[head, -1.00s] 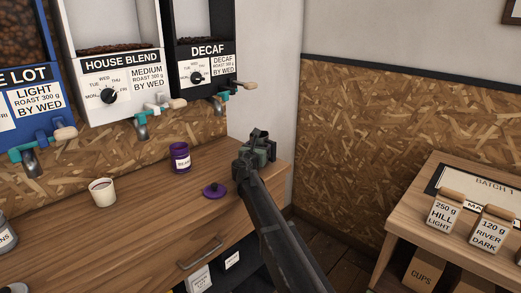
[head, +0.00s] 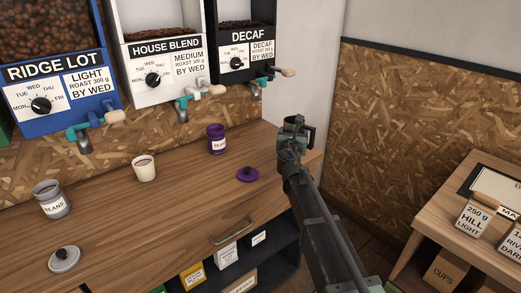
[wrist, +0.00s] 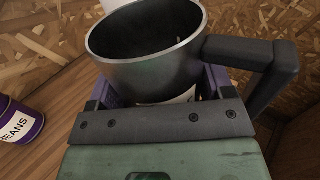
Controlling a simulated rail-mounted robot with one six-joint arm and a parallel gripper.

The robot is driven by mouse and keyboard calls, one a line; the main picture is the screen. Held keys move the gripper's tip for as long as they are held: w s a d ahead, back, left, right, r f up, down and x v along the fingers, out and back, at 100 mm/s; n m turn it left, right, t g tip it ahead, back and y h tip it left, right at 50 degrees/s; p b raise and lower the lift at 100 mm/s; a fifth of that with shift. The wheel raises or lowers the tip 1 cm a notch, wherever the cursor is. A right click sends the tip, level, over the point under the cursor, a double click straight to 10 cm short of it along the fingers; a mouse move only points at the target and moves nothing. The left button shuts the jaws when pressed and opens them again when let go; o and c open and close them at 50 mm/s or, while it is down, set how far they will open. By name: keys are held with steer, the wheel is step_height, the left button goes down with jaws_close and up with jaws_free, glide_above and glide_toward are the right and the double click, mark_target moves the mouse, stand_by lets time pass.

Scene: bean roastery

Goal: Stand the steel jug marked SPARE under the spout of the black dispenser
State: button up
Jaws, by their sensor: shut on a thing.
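The steel jug (wrist: 145,55) is dark grey metal with a black handle (wrist: 255,55). My gripper (head: 291,146) is shut on it and holds it upright or nearly so near the counter's right end; whether it touches the wood cannot be told. In the wrist view the jug looks empty; a white label edge shows, its text hidden. In the head view the jug (head: 296,125) is small and partly covered by my gripper. The black dispenser (head: 247,38), labelled DECAF, is on the wall up and left of my gripper. Its spout (head: 255,94) hangs over the counter, with nothing standing directly under it except near the purple canister.
A purple canister (head: 216,140) and purple lid (head: 248,175) are on the counter (head: 190,190) left of my gripper. A cream cup (head: 144,170), grey canister (head: 50,202) and grey lid (head: 64,260) stand farther left. White (head: 165,75) and blue dispensers (head: 60,95) adjoin. A side table (head: 440,210) is right.

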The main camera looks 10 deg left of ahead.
steer(key=s+a+n+g+y, duration=0.1)
steer(key=s+n+y, duration=0.1)
steer(key=s, duration=0.1)
steer(key=s+a+n+y, duration=0.1)
steer(key=s+a+y, duration=0.1)
steer(key=s+y, duration=0.1)
steer(key=s+a+f+n+g+y, duration=0.1)
steer(key=s+n+y, duration=0.1)
steer(key=s+y, duration=0.1)
steer(key=shift+s+a+f+n+g, duration=0.1)
steer(key=shift+s+a+n+g, duration=0.15)
steer(key=shift+a+n+g, duration=0.1)
steer(key=shift+a+y, duration=0.2)
steer(key=shift+y, duration=0.2)
steer(key=x, duration=1.8)
steer(key=shift+f, duration=0.2)
step_height(320, 180, down, 4)
steer(key=b, duration=0.4)
steer(key=shift+r, duration=0.3)
steer(key=shift+c, duration=0.4)
steer(key=shift+f, duration=0.2)
steer(key=o, duration=1.1)
steer(key=shift+r, duration=0.25)
steer(key=v, duration=1.2)
steer(key=shift+s, duration=0.1)
